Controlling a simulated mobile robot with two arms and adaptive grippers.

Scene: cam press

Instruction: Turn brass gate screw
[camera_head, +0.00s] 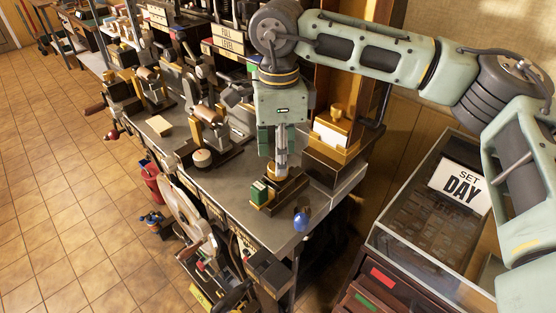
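My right gripper (281,168) reaches straight down from the arm that comes in from the right. Its grey fingers are close together, and their tips are at the top of a small dark and brass fixture (288,194) near the bench's front right corner. The brass gate screw cannot be made out; the fingers may be covering it. I cannot tell whether the fingers are shut on anything. A green block (259,192) with brass trim is at the fixture's left side. My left gripper is not in view.
The grey bench (226,190) carries several machines with wooden rollers to the left. A brass-topped unit (334,132) stands close right of the gripper. A blue knob (301,222) is at the front corner.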

